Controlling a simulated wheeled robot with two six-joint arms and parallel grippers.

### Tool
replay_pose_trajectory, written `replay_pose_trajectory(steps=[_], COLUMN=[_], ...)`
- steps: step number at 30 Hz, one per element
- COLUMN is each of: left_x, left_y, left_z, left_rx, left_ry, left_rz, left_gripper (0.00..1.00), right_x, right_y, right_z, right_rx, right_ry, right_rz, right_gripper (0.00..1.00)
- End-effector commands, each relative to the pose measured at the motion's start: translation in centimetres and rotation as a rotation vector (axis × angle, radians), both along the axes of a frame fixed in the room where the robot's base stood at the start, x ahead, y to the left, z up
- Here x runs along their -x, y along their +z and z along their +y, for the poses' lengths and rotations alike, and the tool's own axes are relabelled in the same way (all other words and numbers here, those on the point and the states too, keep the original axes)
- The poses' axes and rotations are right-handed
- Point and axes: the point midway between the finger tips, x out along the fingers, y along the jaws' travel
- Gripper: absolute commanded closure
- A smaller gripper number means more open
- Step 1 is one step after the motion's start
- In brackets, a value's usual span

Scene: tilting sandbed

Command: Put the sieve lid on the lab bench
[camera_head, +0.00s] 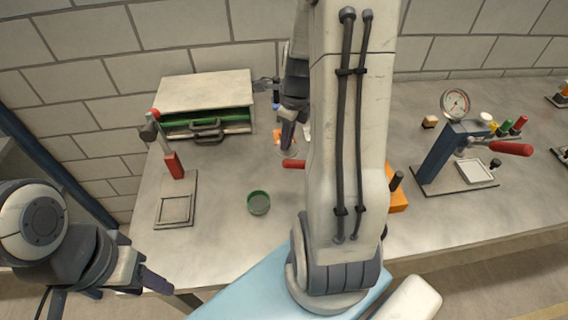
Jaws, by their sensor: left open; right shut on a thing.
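My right gripper (288,143) points down over the back middle of the lab bench (225,235). It is shut on a small greyish round thing (290,153), which looks like the sieve lid; the fingers and my arm hide part of it. I cannot tell whether it touches the bench. A round green-rimmed dish, perhaps the sieve (258,203), sits on the bench in front of that gripper. My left gripper (158,284) is open and empty at the lower left, by the bench's front edge.
A metal case (205,92) with green layers stands at the back left. A red-handled press (174,168) stands left, and a gauge press (445,155) right. An orange block (398,200) is partly behind my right arm. Bench around the green-rimmed dish is clear.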

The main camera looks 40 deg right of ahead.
Motion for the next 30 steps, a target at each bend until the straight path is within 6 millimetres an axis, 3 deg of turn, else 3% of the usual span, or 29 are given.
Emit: replay_pose_trajectory(steps=[3,15,29,30], left_x=[0.0,0.0,0.0,0.0], left_y=[0.1,-0.4,-0.6,-0.5], left_z=[0.0,0.0,0.0,0.0], left_rx=[0.0,0.0,0.0,0.0], left_ry=[0.0,0.0,0.0,0.0], left_rz=[0.0,0.0,0.0,0.0], left_gripper=[0.5,0.5,0.5,0.5], right_x=[0.2,0.1,0.1,0.0], right_y=[-2.4,-7.2,-8.0,-7.9], right_z=[0.0,0.0,-0.1,-0.1], right_rx=[-0.004,-0.002,0.0,0.0], right_ry=[-0.002,-0.002,-0.001,-0.001], right_rz=[0.005,0.003,0.001,0.0], right_gripper=[1.0,1.0,1.0,0.57])
